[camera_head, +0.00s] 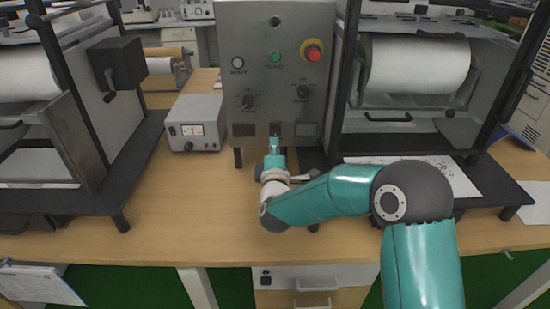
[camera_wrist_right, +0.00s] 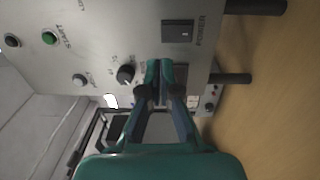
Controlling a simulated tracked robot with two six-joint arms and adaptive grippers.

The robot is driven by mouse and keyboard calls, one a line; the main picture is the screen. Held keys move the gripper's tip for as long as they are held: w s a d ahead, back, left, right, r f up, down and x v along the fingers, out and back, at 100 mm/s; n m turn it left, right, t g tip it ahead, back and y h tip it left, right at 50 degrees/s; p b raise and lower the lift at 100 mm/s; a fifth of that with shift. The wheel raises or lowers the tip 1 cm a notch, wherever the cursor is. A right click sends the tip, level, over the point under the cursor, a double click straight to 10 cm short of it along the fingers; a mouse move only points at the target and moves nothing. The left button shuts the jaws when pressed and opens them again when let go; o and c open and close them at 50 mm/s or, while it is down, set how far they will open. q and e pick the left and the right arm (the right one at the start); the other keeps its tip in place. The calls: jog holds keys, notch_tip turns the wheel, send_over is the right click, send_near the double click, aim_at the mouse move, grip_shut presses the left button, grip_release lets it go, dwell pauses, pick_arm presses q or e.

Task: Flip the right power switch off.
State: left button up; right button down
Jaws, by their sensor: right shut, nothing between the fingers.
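A dark rocker switch with the label POWER (camera_wrist_right: 178,32) sits low on the grey control panel (camera_head: 226,75), and the wrist view shows it sideways. In the head view a dark switch (camera_head: 275,129) sits low in the middle of the panel. My right gripper (camera_head: 273,142) is in front of the panel, just below that switch. In the right wrist view the gripper's fingertips (camera_wrist_right: 160,68) are together and empty, beside the POWER switch in the picture. Contact with the panel cannot be told. My left gripper is not in view.
The panel carries a red stop button (camera_head: 313,50), a green button (camera_head: 276,57) and two knobs. A grey meter box (camera_head: 196,123) stands left of the panel. Black-framed roller machines stand on both sides. The wooden table (camera_head: 190,220) is clear at front left.

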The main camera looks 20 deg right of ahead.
jog(key=v, duration=0.2)
jog(key=r+v, duration=0.1)
jog(key=v, duration=0.2)
jog(key=shift+s+a, duration=0.1)
jog(key=shift+s, duration=0.1)
